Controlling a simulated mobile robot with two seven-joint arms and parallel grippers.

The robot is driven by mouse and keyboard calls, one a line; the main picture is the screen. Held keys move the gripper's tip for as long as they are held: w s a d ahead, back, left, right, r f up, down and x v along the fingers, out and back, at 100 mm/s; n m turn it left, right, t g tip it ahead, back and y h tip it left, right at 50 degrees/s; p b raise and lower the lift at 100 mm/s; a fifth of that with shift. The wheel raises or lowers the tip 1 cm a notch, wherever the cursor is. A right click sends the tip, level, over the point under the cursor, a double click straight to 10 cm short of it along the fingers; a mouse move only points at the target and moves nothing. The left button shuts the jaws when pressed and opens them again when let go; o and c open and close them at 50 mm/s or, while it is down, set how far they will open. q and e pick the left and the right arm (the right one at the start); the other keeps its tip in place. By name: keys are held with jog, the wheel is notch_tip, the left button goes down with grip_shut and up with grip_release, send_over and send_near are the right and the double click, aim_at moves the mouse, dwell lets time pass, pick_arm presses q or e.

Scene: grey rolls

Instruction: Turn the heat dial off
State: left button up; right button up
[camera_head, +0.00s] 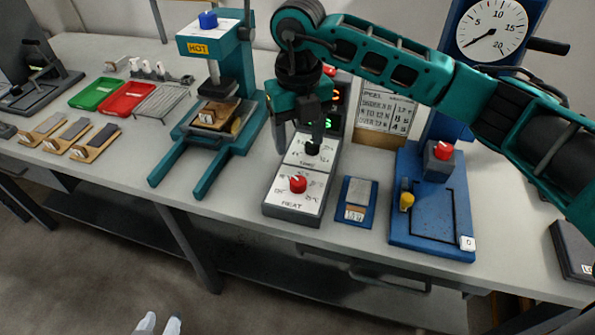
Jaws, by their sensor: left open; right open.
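The heat dial (298,184) is a red knob on the lower white panel, labelled HEAT, of a grey control box (292,212). A black dial (312,149) sits on the upper panel, labelled TIME. My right gripper (298,148), on the teal arm from the right, points down over the upper panel, open and empty. One finger is in front of or just above the black dial; whether they touch is unclear. The other finger is at the box's left side. The gripper is farther back than the red dial and apart from it. My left gripper is not in view.
A teal press (215,130) marked HOT stands left of the box. A small blue plate (357,203) and a blue fixture (432,215) with a dial gauge (492,30) stand to the right. A green tray (93,94) and red tray (126,98) lie far left.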

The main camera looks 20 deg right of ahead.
aim_at(298, 180)
notch_tip(298, 180, down, 11)
jog(key=shift+r, duration=0.2)
jog(key=c, duration=1)
pick_arm(q)
jog(key=shift+r, duration=0.1)
pick_arm(e)
jog(key=shift+c, duration=0.2)
